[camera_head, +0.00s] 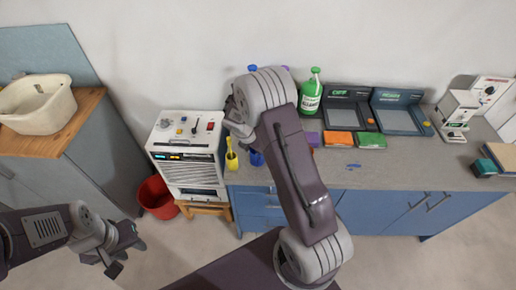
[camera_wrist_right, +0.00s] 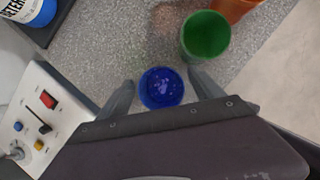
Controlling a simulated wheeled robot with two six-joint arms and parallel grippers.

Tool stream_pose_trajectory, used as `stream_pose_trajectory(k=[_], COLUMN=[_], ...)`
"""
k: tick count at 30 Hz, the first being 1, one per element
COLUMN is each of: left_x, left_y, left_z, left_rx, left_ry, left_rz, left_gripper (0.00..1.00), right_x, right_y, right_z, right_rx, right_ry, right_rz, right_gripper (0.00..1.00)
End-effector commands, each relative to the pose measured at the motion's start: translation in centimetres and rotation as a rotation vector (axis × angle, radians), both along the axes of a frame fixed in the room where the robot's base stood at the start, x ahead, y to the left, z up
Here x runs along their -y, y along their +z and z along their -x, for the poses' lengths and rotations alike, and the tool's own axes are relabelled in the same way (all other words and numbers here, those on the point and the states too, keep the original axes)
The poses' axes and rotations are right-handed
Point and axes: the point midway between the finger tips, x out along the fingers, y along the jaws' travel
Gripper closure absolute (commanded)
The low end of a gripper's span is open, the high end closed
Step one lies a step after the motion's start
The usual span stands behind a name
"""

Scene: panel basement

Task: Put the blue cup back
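The blue cup (camera_wrist_right: 162,88) appears in the right wrist view, seen from above with its mouth toward the camera. It lies between the two fingers of my right gripper (camera_wrist_right: 161,79), with a narrow gap showing on each side. In the head view, a blue cup (camera_head: 256,158) shows near the counter's front edge, partly hidden by my right arm. My right gripper's fingers are mostly hidden there. My left gripper (camera_head: 126,248) is empty and open, over the floor at the lower left.
A green cup (camera_wrist_right: 206,36) and an orange object (camera_wrist_right: 234,9) stand near the blue cup. A yellow container (camera_head: 231,158) and a white machine (camera_head: 187,150) are to its left. A green bottle (camera_head: 311,92) stands behind. The counter (camera_head: 415,160) has free room at the front right.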

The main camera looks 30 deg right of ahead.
Motion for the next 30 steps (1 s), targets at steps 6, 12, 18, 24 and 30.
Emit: stream_pose_trajectory(k=[6, 12, 18, 24, 30], left_x=[0.0, 0.0, 0.0, 0.0, 0.0], left_y=[0.3, 0.8, 1.3, 1.4, 1.4], left_z=[0.0, 0.0, 0.0, 0.0, 0.0], left_rx=[0.000, 0.000, 0.000, 0.000, 0.000], left_ry=[0.000, 0.000, 0.000, 0.000, 0.000], left_rz=[0.000, 0.000, 0.000, 0.000, 0.000], left_gripper=[0.64, 0.64, 0.64, 0.64, 0.64], right_x=[0.0, -1.4, -3.2, -4.2, -4.5], right_y=[0.4, 4.0, 8.7, 11.1, 11.4], right_z=[0.0, 0.3, 1.0, 1.5, 1.9], right_rx=[0.000, 0.006, 0.004, 0.001, 0.008], right_ry=[0.000, 0.003, 0.002, 0.000, -0.030], right_rz=[0.000, 0.000, 0.001, 0.001, -0.013], right_gripper=[0.24, 0.24, 0.24, 0.24, 0.24])
